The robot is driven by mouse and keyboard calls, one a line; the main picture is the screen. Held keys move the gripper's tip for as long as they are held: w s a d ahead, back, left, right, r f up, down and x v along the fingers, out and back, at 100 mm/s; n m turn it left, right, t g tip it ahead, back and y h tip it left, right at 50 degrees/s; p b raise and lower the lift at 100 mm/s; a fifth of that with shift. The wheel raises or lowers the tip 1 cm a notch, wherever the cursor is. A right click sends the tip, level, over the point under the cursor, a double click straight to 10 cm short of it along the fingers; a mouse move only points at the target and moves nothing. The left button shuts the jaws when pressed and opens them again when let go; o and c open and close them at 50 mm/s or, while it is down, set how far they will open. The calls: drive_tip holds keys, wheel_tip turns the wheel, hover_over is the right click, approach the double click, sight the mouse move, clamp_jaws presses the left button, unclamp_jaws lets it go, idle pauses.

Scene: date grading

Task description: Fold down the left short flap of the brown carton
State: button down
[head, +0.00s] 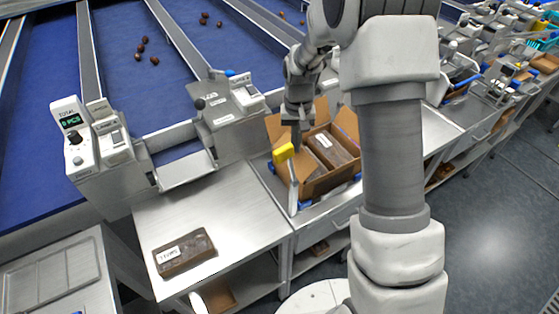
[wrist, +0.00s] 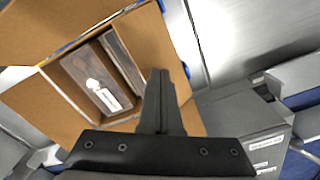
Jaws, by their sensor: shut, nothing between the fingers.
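The brown carton (head: 318,184) stands open on the steel bench in the head view, with flaps raised around its mouth. Packed trays with a white label (head: 324,141) lie inside. A flap (head: 274,128) stands up at its left, beside my gripper (head: 296,146). In the wrist view my gripper (wrist: 161,72) is shut and empty, in front of the carton's edge. Wide flaps (wrist: 80,25) spread around the opening, and a labelled pack (wrist: 88,78) shows inside. My fingers hide part of the flap behind them. I cannot tell whether they touch it.
A yellow part (head: 283,153) and an upright post stand close at the carton's left. A labelled date pack (head: 184,252) lies on the steel table (head: 245,215), which is otherwise mostly clear. A grey machine (head: 235,115) stands behind, beside blue belts (head: 135,30).

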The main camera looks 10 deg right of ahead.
drive_tip(key=shift+w+d, duration=0.25)
drive_tip(key=shift+d, duration=0.25)
drive_tip(key=shift+f, duration=0.2)
drive_tip(key=shift+f+b, duration=1.4)
drive_tip(key=shift+f, duration=0.3)
drive_tip(key=shift+r, duration=0.15)
wheel_tip(320, 180, up, 11)
drive_tip(key=p, duration=0.7)
